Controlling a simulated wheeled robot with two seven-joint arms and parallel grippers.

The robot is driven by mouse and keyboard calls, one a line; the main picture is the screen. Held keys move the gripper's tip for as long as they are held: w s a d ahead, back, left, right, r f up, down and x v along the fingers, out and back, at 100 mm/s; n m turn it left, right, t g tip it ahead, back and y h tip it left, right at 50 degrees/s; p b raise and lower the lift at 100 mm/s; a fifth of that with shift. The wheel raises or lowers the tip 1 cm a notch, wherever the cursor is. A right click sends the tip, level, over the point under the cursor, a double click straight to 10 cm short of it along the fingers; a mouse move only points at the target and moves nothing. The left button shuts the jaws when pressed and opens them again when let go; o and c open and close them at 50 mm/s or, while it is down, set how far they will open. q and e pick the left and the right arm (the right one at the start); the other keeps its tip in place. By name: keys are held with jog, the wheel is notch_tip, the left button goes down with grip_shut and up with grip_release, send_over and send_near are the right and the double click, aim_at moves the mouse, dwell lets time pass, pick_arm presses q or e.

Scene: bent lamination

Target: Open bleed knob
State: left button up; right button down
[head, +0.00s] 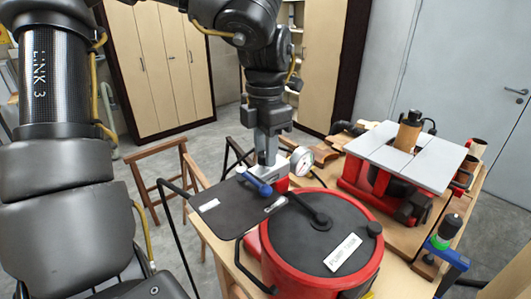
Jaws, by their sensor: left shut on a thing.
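My left gripper (267,162) reaches down from the top middle and is shut on a small fitting beside the pressure gauge, which I take to be the bleed knob. The fingers hide most of it. A blue handle (254,182) sticks out to the left, right at the fingertips. A white-faced gauge (302,161) stands just right of the fingers, above a red part (279,185). A red pot with a dark grey lid (300,222) stands in front, with a black hose running over the lid. My right gripper is not in view.
A red machine with a grey top (405,158) stands at the right. A green and blue tool (446,232) is at the right edge. A wooden trestle (155,180) stands behind left.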

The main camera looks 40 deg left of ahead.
pick_arm(q)
jog(key=n+b, duration=0.1)
jog(key=n, duration=0.4)
jog(key=shift+n+b, duration=0.3)
jog(key=n+b, duration=0.1)
jog(key=n, duration=0.4)
jog(key=shift+n, duration=0.4)
jog(key=o, duration=1)
jog(key=shift+c, duration=0.2)
notch_tip(320, 180, up, 11)
jog(key=p, duration=0.4)
jog(key=shift+f, duration=0.1)
